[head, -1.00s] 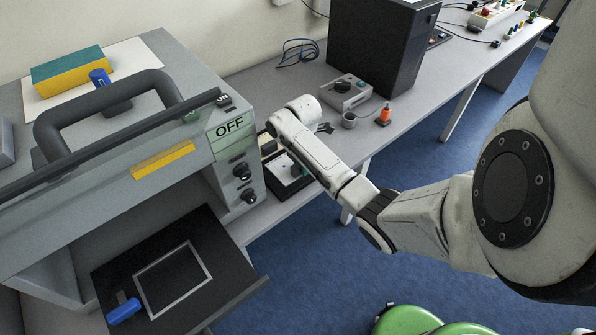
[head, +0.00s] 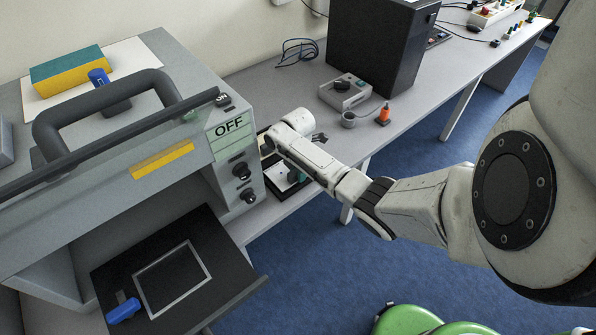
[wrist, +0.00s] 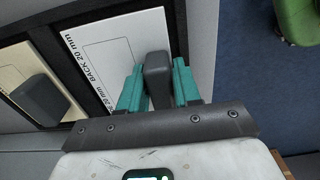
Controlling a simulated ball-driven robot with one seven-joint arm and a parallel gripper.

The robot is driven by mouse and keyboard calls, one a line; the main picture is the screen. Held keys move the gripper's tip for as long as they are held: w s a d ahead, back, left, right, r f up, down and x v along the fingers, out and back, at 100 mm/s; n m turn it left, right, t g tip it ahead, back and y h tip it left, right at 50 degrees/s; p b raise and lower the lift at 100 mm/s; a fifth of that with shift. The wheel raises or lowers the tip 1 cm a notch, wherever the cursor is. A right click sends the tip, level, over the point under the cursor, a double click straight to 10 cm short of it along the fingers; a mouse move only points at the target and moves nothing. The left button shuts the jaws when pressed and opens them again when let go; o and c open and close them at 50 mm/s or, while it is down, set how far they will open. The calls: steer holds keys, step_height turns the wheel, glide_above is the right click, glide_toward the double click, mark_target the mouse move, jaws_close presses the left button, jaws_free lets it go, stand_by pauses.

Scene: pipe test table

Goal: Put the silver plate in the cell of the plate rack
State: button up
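In the wrist view, my gripper (wrist: 158,86) has its two teal fingers on either side of a dark grey upright block (wrist: 157,75). I cannot tell whether they press on it. The block stands over a pale, white-looking plate or card (wrist: 110,58) marked "BACK 20 mm", within a black frame (wrist: 178,25). I cannot tell if this is the silver plate. A cream plate (wrist: 14,77) with a dark block (wrist: 40,98) lies in the black-framed cell to its left. In the head view, the teal fingers (head: 298,176) show low beside the grey machine, over the pale surface.
The grey machine (head: 232,180) with an "OFF" panel stands close at the left. A grey device (head: 345,92), an orange-tipped item (head: 384,114) and a black box (head: 380,50) stand behind. The table's front edge is close.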

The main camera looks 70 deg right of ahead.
steer(key=o, duration=0.4)
steer(key=shift+c, duration=0.2)
step_height(320, 180, up, 12)
steer(key=shift+r, duration=0.15)
stand_by(0.7)
